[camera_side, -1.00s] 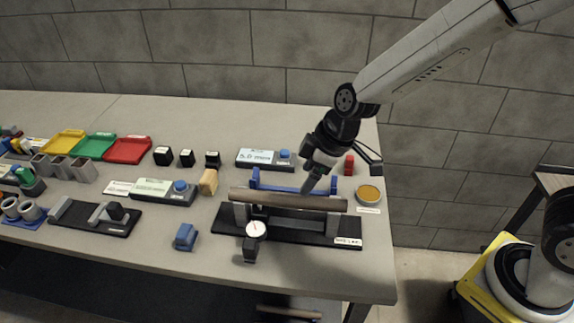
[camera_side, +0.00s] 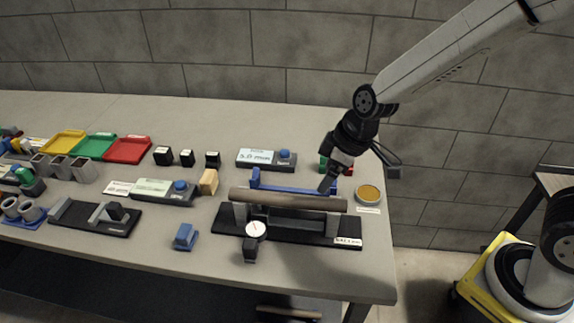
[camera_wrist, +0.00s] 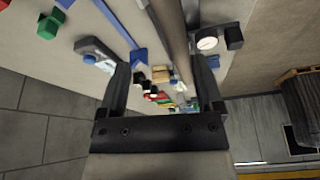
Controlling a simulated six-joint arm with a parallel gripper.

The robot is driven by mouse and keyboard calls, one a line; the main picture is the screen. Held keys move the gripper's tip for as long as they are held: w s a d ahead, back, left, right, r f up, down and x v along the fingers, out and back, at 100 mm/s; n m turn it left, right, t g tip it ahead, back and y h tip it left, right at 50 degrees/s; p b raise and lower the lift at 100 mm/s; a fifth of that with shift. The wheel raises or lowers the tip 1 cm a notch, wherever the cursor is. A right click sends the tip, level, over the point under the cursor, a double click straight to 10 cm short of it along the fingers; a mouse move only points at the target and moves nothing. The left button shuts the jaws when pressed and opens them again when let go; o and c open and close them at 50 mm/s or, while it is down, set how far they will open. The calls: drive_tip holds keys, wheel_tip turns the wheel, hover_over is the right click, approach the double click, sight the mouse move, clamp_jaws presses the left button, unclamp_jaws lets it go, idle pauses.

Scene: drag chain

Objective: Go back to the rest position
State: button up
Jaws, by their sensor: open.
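My gripper (camera_side: 325,187) is above the right end of the bench fixture, with its arm reaching in from the upper right. In the wrist view, its two fingers (camera_wrist: 163,85) stand wide apart with nothing held between them. A grey-brown bar (camera_side: 290,200) lies across the supports of the black-based fixture (camera_side: 300,237). The bar also shows in the wrist view (camera_wrist: 170,30), beyond the fingertips. In the side view the fingertips are close to the bar's right part; I cannot tell whether they touch it.
A dial gauge (camera_side: 256,231) stands before the bar, and a blue rail (camera_side: 296,189) lies behind it. A round amber dish (camera_side: 368,193) and a green block (camera_wrist: 47,27) are near the right end. Displays, trays and fixtures fill the left. The table's back strip (camera_side: 230,115) is clear.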

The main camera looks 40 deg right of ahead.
drive_tip(key=s+d+f+m+h, duration=0.1)
drive_tip(key=s+d+m+h, duration=0.1)
drive_tip(key=s+d+m, duration=0.5)
drive_tip(key=s+d, duration=0.1)
drive_tip(key=d, duration=0.2)
drive_tip(key=shift+s+d+f+g, duration=0.2)
drive_tip(key=shift+s+f+g, duration=0.1)
drive_tip(key=shift+f, duration=0.1)
